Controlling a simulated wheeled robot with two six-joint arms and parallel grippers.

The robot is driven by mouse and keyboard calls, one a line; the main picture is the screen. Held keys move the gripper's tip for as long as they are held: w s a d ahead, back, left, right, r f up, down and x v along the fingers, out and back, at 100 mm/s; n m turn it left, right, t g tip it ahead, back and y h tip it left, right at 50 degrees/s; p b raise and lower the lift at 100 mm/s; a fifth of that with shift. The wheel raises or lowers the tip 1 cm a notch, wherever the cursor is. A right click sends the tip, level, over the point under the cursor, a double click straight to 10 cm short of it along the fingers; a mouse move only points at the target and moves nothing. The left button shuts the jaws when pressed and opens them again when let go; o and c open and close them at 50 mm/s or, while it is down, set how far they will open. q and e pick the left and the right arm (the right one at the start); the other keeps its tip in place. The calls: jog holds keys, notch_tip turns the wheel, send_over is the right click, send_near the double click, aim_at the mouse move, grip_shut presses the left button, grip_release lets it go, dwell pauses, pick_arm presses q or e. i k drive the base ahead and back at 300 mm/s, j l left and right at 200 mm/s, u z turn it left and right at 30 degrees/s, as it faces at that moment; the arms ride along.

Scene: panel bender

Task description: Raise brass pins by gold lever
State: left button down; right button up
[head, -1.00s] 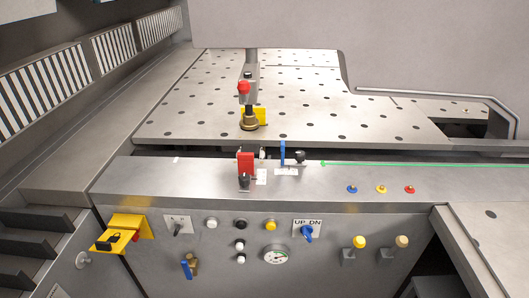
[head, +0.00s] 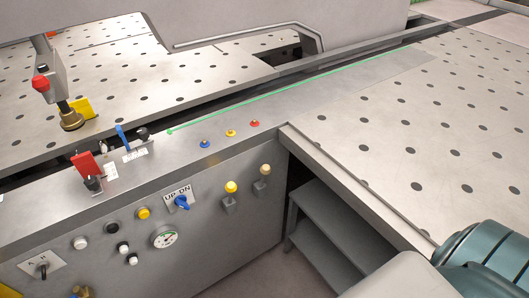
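On the panel front, a lever with a bright yellow knob (head: 231,187) stands beside a lever with a duller gold-tan knob (head: 265,170). Both sit on small grey brackets, to the right of the blue UP DN switch (head: 182,203). I cannot make out any raised brass pins in the perforated table (head: 440,140); its holes look dark. Neither of my grippers is in view. A teal and light grey part, probably of my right arm, fills the lower right corner.
A red-handled control (head: 84,163) and blue lever (head: 122,137) stand on the ledge. Blue, yellow and red buttons (head: 255,124) lie right of them. A gauge (head: 165,239) is below. A grey stepped shelf (head: 345,225) stands under the right table. A clamp (head: 53,80) stands upper left.

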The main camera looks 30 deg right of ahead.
aim_at(266, 170)
jog(key=z, duration=0.9)
